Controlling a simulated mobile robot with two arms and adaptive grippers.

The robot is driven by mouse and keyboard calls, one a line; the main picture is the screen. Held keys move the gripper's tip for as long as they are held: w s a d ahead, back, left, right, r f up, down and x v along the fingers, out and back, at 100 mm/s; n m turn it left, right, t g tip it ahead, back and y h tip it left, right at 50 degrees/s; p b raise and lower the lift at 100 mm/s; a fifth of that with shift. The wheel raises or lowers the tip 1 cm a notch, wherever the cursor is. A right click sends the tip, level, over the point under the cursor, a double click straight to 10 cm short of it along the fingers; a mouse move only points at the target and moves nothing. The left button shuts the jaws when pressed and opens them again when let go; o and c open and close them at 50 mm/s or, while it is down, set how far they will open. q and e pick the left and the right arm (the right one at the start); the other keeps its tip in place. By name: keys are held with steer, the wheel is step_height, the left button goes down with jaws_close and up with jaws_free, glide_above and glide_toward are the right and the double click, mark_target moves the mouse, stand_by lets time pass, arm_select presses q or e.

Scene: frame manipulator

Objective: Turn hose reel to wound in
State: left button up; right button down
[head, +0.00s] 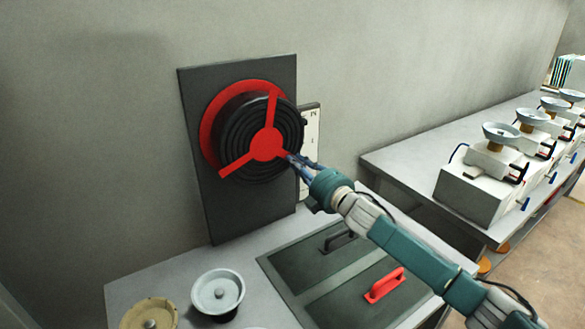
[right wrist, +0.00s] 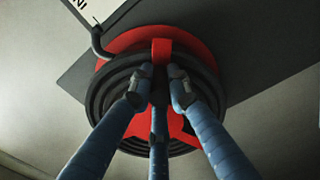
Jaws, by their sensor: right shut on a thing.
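The hose reel (head: 266,144) has a red hub with three red spokes, a coiled black hose and a red back disc. It is mounted on a dark upright panel (head: 243,215) against the wall. My right gripper (head: 291,159) reaches it from the lower right and is shut on the end of the reel's right-hand spoke. In the right wrist view the fingers (right wrist: 161,75) close around a red spoke (right wrist: 161,50), with the black coils (right wrist: 110,88) behind. A label plate (head: 311,125) stands partly hidden behind the panel's right side. My left gripper is not in view.
A counter below holds a dark panel with a red handle (head: 384,284) and a black handle (head: 339,241). A pale round dish (head: 217,291) and a tan one (head: 149,314) stand at the front left. Several white devices with dishes (head: 490,165) line the right bench.

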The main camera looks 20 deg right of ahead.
mark_target(296, 135)
steer(key=shift+d+r+n, duration=0.35)
steer(key=shift+r+n, duration=0.15)
steer(key=shift+r, duration=0.05)
steer(key=shift+w+d+r+n+p, duration=0.1)
steer(key=shift+d+r+n+p, duration=0.25)
steer(key=shift+r+n+p, duration=0.45)
steer(key=r+n+p, duration=0.1)
steer(key=r+n, duration=0.1)
steer(key=n, duration=0.1)
steer(key=shift+d+r+p, duration=0.1)
steer(key=shift+d+p, duration=0.25)
steer(key=shift+d, duration=0.05)
steer(key=shift+r+n+p, duration=0.45)
steer(key=shift+r+n, duration=0.15)
steer(key=shift+n, duration=0.4)
steer(key=shift+r+n, duration=0.2)
steer(key=shift+n, duration=0.1)
steer(key=c, duration=1.6)
jaws_free()
steer(key=shift+c, duration=0.2)
